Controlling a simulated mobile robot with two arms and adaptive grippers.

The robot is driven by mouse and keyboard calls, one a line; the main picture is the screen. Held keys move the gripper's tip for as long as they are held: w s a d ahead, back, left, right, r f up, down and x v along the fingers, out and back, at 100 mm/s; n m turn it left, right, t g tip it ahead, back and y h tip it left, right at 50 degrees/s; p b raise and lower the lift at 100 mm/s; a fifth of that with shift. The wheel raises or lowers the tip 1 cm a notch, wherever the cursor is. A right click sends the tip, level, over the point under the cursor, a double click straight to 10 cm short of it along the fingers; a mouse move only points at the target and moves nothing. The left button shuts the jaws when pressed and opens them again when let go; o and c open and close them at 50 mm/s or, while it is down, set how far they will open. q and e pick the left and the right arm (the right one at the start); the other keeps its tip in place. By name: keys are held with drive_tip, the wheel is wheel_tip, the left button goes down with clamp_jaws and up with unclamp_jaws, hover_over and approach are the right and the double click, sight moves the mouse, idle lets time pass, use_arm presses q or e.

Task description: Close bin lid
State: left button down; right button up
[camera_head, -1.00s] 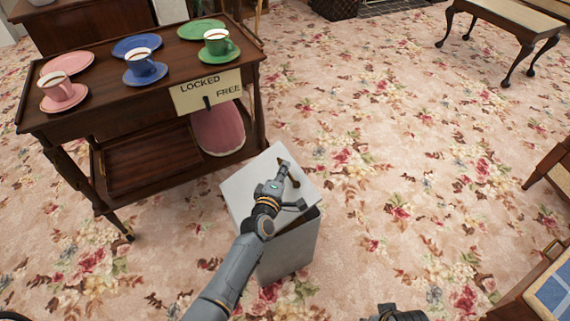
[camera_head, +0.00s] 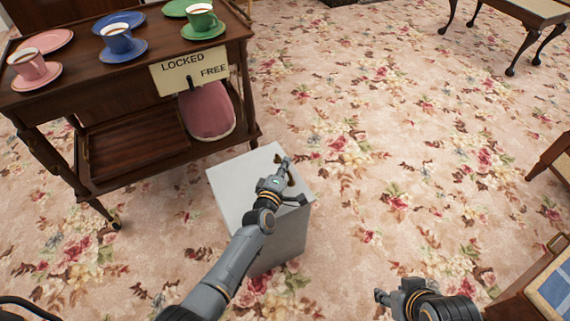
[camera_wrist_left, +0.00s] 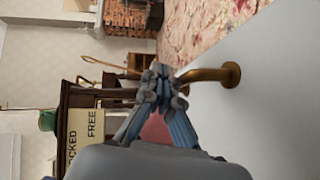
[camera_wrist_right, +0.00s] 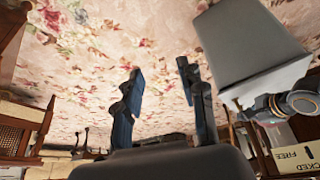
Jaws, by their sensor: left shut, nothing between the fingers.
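The bin (camera_head: 285,240) is a light grey box on the carpet, in the lower middle of the head view. Its pale lid (camera_head: 238,178) lies over the top with no dark gap visible at its edge. A brass handle (camera_wrist_left: 228,75) stands out from the lid in the left wrist view. My left gripper (camera_head: 284,168) is over the lid, shut and empty, its fingertips close beside the handle; I cannot tell whether they touch. My right gripper (camera_wrist_right: 158,72) is open and empty, low and to the right of the bin. The bin (camera_wrist_right: 245,40) appears upside down in the right wrist view.
A dark wooden trolley (camera_head: 90,170) with cups, saucers and a LOCKED/FREE sign (camera_head: 190,74) stands left of and behind the bin. A pink cushioned thing (camera_head: 208,112) is on its lower shelf. Carpet to the bin's right is clear. Furniture stands at the right edge.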

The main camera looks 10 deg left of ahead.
use_arm(q)
drive_tip(key=shift+f, duration=0.3)
use_arm(e)
drive_tip(key=shift+w+a+r+t, duration=0.2)
drive_tip(key=shift+w+t, duration=0.15)
drive_tip(key=shift+w, duration=0.35)
drive_tip(key=shift+w+a+r+t, duration=0.15)
drive_tip(key=shift+w+t, duration=0.2)
drive_tip(key=shift+w, duration=0.3)
